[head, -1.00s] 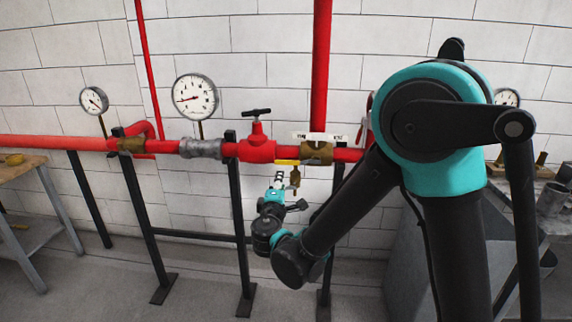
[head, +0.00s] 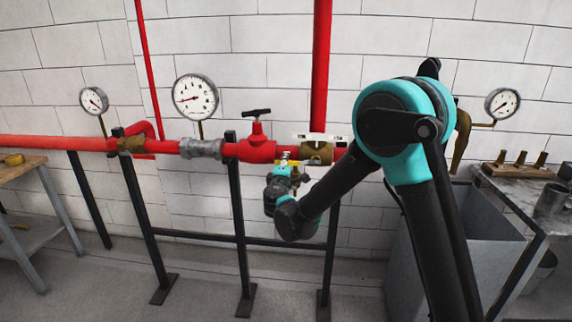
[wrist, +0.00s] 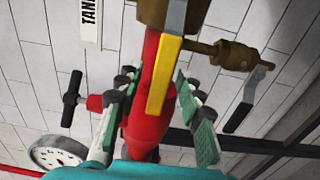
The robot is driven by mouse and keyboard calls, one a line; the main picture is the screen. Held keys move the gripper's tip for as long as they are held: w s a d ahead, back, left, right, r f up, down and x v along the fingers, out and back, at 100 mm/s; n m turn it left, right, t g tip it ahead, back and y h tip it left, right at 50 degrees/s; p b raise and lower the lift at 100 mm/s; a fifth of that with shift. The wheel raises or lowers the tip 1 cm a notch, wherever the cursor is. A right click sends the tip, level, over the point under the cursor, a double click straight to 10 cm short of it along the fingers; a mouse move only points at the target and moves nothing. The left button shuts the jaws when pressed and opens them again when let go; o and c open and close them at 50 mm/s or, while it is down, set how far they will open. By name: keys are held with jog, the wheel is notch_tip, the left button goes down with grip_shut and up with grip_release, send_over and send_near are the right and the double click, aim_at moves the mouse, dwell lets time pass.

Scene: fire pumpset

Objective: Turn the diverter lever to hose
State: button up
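The yellow diverter lever (head: 290,162) lies along the pipe, pointing left from the brass diverter valve (head: 317,152). In the wrist view the lever (wrist: 165,75) hangs from the brass body (wrist: 175,12) at the top. My gripper (wrist: 157,82) is open, with one padded finger on each side of the lever and gaps visible. In the head view my gripper (head: 284,168) is just below the lever and partly covers it. A white label plate (head: 325,138) sits above the valve; the wrist view shows "TAN" on it (wrist: 89,20). The hose lettering cannot be read.
A red valve with a black T-handle (head: 257,113) stands left of the diverter. A small brass side valve (wrist: 232,54) with a dark lever (wrist: 248,98) is close to my right finger. Black stand legs (head: 240,220) are below the pipe. A grey sink (head: 460,240) stands right.

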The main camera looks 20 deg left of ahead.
grip_shut()
jog(key=shift+w+f, duration=0.1)
dwell(0.5)
